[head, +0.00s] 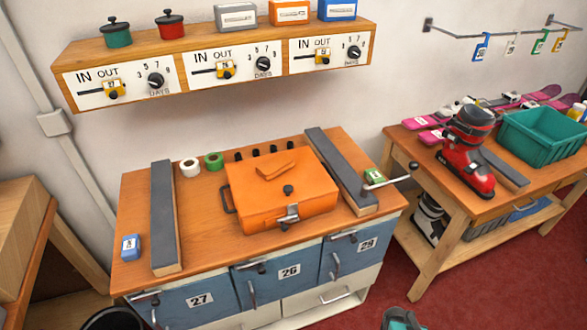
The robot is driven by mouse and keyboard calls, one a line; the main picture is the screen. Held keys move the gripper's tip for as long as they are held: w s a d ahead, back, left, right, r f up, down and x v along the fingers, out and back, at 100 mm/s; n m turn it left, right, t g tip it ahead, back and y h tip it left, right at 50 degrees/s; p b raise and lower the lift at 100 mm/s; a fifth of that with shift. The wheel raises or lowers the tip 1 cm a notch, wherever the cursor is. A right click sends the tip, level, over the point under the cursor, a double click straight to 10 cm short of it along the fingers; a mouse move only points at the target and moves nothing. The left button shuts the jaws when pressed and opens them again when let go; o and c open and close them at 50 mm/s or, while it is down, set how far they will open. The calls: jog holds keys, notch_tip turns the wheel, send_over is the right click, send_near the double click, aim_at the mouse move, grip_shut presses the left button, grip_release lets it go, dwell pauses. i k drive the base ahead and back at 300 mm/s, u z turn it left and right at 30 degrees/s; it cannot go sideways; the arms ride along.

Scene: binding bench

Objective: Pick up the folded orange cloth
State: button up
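A small folded-looking orange piece (277,166) lies flat on the lid of an orange case (262,207) at the middle of the bench. Its colour nearly matches the lid, so I cannot tell for sure that it is the cloth. The case looks shut, with a black knob on the lid, a metal latch in front and a dark handle at its left side. I cannot make out my gripper in this view.
Two long grey-topped bars (163,215) (340,165) flank the case on the bench (208,225). White and green tape rolls (190,167) stand behind. A crank handle (390,178) sticks out at right. A teal-grey thing (402,320) is cut off at the bottom edge.

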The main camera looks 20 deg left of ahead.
aim_at(277, 165)
jog(key=z, duration=0.35)
jog(key=k, duration=1.45)
jog(key=u, duration=0.9)
jog(key=i, duration=1)
jog(key=u, duration=0.05)
